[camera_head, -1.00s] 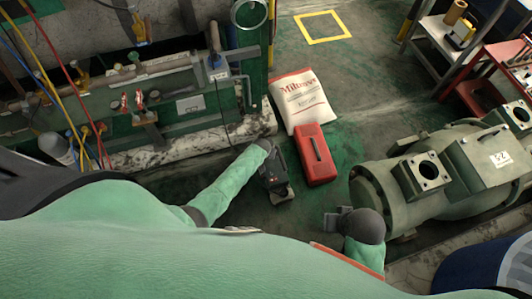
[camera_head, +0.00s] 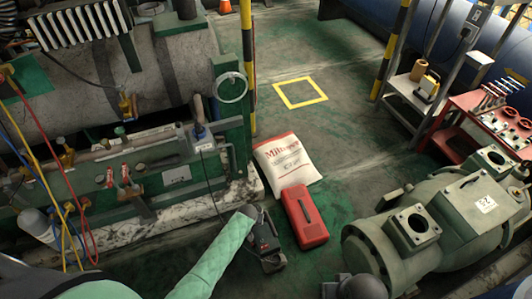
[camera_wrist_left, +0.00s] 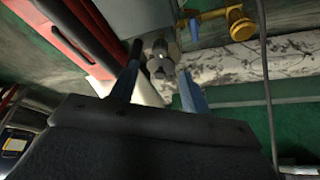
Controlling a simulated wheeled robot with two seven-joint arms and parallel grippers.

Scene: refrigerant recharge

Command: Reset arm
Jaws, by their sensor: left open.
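My left arm, in a green sleeve, reaches in from the bottom of the head view. My left gripper (camera_head: 267,243) is dark and hangs over the floor, left of a red case. In the left wrist view the two blue-grey fingers of this gripper (camera_wrist_left: 160,65) stand apart. A small grey fitting shows between them; I cannot tell how far beyond the fingers it is. My right gripper (camera_head: 338,289) shows only in part at the bottom edge, in front of the grey-green machine; its jaws are not clear.
The red case (camera_head: 304,216) lies beside a white printed bag (camera_head: 287,164). The grey-green machine (camera_head: 440,228) stands at right. A panel with valves and hoses (camera_head: 120,190) fills the left. A red cart (camera_head: 470,122) is at upper right. Floor around the yellow square (camera_head: 300,103) is clear.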

